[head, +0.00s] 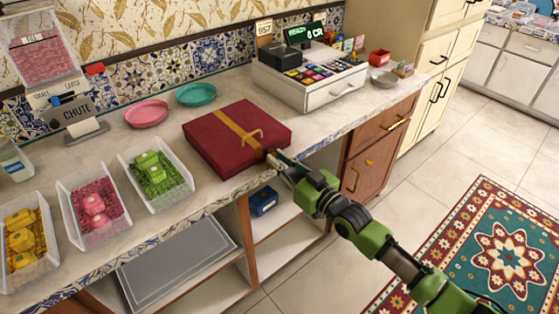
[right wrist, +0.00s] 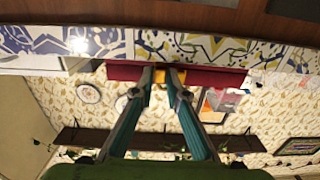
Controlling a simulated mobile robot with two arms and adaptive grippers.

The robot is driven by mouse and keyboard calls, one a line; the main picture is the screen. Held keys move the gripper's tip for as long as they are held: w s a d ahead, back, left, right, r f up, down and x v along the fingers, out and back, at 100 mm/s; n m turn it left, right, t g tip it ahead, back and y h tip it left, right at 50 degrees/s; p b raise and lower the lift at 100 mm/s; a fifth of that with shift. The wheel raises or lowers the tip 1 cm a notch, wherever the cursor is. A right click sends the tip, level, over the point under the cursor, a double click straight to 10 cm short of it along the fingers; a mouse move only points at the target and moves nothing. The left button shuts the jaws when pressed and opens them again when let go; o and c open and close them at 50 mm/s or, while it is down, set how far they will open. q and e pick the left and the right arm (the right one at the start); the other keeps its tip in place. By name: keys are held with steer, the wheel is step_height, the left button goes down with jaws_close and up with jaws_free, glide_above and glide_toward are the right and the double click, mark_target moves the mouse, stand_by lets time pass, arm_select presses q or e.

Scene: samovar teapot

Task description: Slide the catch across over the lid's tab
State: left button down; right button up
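A flat dark red box (head: 232,143) lies on the counter. A gold band crosses its lid, and a gold handle (head: 253,136) stands on top. My right gripper (head: 273,156) is at the box's front right edge, its fingertips close to the front face. In the right wrist view the two fingertips (right wrist: 162,77) are a short way apart, with a small gold-yellow part (right wrist: 160,78) showing between them against the red box (right wrist: 215,80). Whether they press on it is unclear. The catch and tab cannot be told apart. My left gripper is not in view.
Trays of yellow, pink and green pieces (head: 156,173) stand left of the box. A pink plate (head: 146,114) and a teal plate (head: 196,95) lie behind it. A cash register (head: 312,78) stands at the back right. Open shelves lie below the counter edge.

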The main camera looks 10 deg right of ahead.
mark_target(269, 167)
jaws_close()
steer(key=shift+a, duration=0.1)
steer(key=shift+s+a+r+p, duration=0.1)
steer(key=shift+s+a+p, duration=0.1)
steer(key=shift+a+p, duration=0.15)
steer(key=shift+s+a+p, duration=0.6)
steer(key=shift+a+p, duration=0.2)
steer(key=shift+a, duration=0.25)
steer(key=o, duration=0.7)
jaws_free()
steer(key=shift+s, duration=0.1)
